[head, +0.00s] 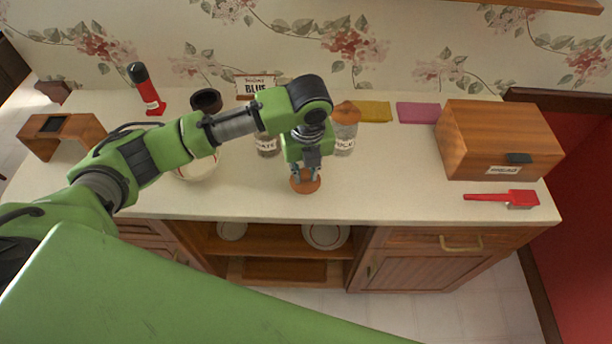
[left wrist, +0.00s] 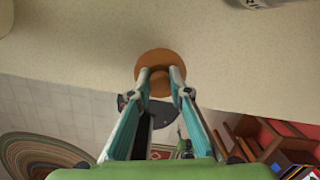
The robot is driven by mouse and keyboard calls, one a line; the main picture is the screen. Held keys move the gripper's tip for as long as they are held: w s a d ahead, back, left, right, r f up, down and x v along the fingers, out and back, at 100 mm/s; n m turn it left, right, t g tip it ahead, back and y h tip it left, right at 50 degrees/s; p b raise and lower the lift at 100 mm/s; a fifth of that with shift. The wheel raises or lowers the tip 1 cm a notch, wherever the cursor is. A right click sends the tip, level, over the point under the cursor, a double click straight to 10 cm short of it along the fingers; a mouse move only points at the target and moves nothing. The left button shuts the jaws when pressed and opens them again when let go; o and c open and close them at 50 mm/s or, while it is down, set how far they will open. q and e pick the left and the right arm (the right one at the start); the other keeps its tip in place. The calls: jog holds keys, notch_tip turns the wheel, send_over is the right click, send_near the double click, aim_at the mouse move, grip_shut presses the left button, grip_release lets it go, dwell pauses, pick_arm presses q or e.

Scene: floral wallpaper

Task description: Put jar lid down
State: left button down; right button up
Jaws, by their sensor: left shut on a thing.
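The jar lid (head: 305,184) is a round brown wooden disc with a small knob, at the front edge of the pale counter (head: 230,203). My left gripper (head: 305,174) points down over it with the fingers closed on its knob. In the left wrist view the lid (left wrist: 156,60) shows between the fingertips of the gripper (left wrist: 160,80), half over the counter and half past its edge. I cannot tell whether the lid touches the counter. A labelled glass jar (head: 267,148) stands behind my gripper, its top hidden by my arm. My right gripper is not in view.
A second jar (head: 345,130) with a wooden lid stands close behind. A wooden bread box (head: 495,140) and red brush (head: 505,198) are at the right. A bowl (head: 198,168) is left of the gripper. The counter right of the lid is clear.

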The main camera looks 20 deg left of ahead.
aim_at(306, 180)
pick_arm(q)
jog(key=shift+w+f, duration=0.25)
notch_tip(306, 180, down, 3)
jog(key=shift+w+r+p, duration=0.1)
jog(key=shift+w+p, duration=0.05)
jog(key=shift+p, duration=0.75)
jog(key=shift+f, duration=0.5)
jog(key=c, duration=1.9)
grip_release()
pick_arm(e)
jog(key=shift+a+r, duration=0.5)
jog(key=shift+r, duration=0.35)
pick_arm(q)
jog(key=shift+r, duration=0.1)
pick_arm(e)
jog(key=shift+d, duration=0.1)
